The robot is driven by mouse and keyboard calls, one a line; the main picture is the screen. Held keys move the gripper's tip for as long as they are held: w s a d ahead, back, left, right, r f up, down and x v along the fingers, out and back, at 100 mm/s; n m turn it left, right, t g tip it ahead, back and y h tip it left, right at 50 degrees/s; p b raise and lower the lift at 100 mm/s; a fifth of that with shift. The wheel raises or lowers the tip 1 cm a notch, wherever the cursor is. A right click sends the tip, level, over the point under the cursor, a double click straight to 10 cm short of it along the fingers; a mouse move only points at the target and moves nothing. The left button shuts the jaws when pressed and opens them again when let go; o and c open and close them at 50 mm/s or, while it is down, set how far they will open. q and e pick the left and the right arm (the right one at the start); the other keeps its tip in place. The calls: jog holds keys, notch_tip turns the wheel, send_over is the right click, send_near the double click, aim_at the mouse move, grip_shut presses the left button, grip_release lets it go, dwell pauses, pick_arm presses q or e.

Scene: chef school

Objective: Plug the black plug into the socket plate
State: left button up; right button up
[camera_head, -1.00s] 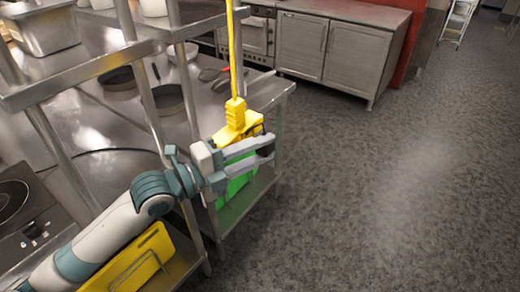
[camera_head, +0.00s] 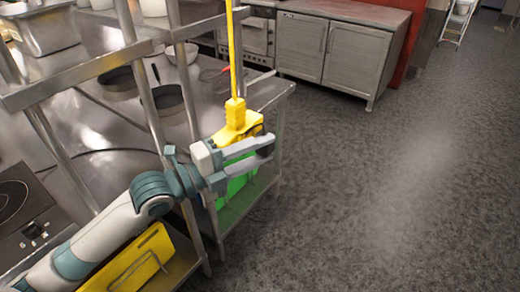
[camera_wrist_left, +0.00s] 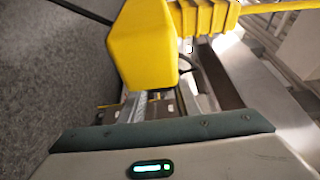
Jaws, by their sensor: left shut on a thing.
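My left gripper (camera_head: 262,150) is at the lower end of a yellow box (camera_head: 236,118), which hangs on a yellow cord. Its fingers are a little apart, with something dark between them. I take this for the black plug, but its shape is mostly hidden. In the left wrist view the yellow box (camera_wrist_left: 145,45) and its ribbed neck (camera_wrist_left: 205,15) lie close across the fingers (camera_wrist_left: 150,105). A thin dark cable (camera_wrist_left: 85,10) runs at the upper left. No socket face shows, and I cannot tell whether plug and box touch. My right gripper is out of view.
A steel table (camera_head: 95,125) with dark pans (camera_head: 168,100) and upright posts stands left of and behind the gripper. A green item (camera_head: 235,185) and a yellow board (camera_head: 135,260) are on the lower shelf. Open grey floor (camera_head: 390,190) is at right.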

pick_arm(q)
jog(key=shift+w+a+b, duration=0.65)
jog(key=shift+a+b, duration=0.2)
jog(key=shift+a, duration=0.1)
dwell(1.5)
jog(key=shift+s+d+p, duration=0.2)
jog(key=shift+d+p, duration=0.15)
jog(key=shift+s+d, duration=0.3)
jog(key=shift+d, duration=0.1)
jog(key=shift+s+d+p, duration=0.2)
jog(key=shift+p, duration=0.15)
dwell(0.7)
